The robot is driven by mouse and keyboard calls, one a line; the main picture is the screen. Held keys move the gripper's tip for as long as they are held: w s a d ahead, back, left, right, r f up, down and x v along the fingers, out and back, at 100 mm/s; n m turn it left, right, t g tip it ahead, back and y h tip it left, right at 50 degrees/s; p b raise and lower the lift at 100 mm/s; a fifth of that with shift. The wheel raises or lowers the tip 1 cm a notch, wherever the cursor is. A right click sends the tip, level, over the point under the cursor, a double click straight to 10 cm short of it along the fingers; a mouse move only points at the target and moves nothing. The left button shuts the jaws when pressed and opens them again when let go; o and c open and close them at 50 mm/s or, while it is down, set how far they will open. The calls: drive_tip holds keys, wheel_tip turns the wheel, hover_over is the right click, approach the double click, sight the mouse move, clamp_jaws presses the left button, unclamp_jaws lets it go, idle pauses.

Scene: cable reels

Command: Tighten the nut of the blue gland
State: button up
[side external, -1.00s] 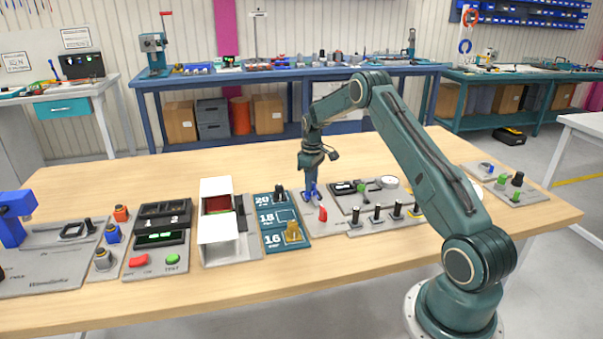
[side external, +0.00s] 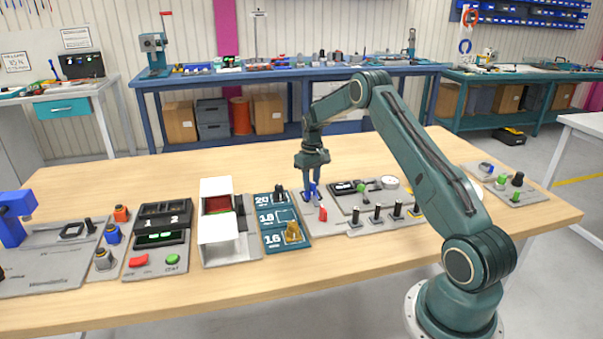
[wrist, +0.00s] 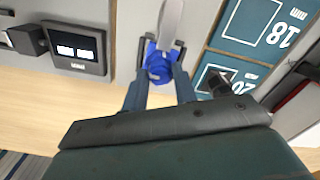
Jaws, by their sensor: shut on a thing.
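The blue gland (wrist: 158,64) sits between my two fingers in the wrist view, with a pale grey tongue-like piece (wrist: 171,22) rising past it. My gripper (wrist: 160,85) points down and is shut on the gland. In the side external view my gripper (side external: 311,188) is low over the panel right of the teal plate, and only a little blue shows around the fingertips. The nut's thread and how far it is turned cannot be made out.
The teal plate (side external: 270,213) with numbered spots and a brass gland (side external: 292,232) lies close to the left. A red piece (side external: 323,214) stands just in front of my gripper. A panel with several black posts (side external: 377,213) lies to the right. Bare table shows behind.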

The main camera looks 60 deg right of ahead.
drive_tip(key=m, duration=0.9)
drive_tip(key=shift+m, duration=1.1)
drive_tip(key=m, duration=0.2)
drive_tip(key=shift+m, duration=0.4)
drive_tip(key=m, duration=0.5)
drive_tip(key=o, duration=0.8)
